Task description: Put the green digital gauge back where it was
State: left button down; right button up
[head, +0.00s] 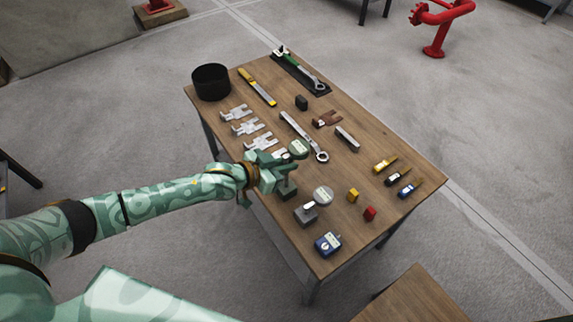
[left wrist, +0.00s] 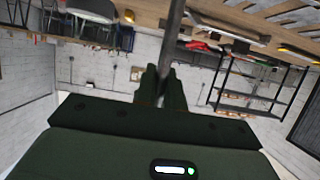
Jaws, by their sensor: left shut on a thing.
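The green digital gauge (head: 298,148) shows its round pale face with a greenish rim in the head view, just beyond my left fingertips. My left gripper (head: 282,162) is above the near left edge of the wooden table, shut on the gauge. In the left wrist view the two dark fingers (left wrist: 168,88) are closed around a thin grey stem (left wrist: 173,40); the gauge's face is not seen there. A dark block (head: 287,190) is just below the gripper, partly hidden by it; I cannot tell whether the gauge touches it. My right gripper is not in view.
A similar grey round gauge (head: 322,195) stands by a grey block (head: 305,214) close by. A blue meter (head: 328,243), yellow block (head: 353,195) and red block (head: 369,213) are nearer. Wrenches (head: 304,135), pale calipers (head: 248,128) and a black bowl (head: 211,82) occupy the far side.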

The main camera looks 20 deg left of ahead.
pick_arm(q)
jog(key=shift+r, duration=0.1)
jog(key=c, duration=1.8)
grip_release()
jog(key=shift+c, duration=0.2)
jog(key=o, duration=0.3)
jog(key=shift+o, duration=0.2)
jog(key=p+v, duration=0.4)
jog(key=v, duration=0.8)
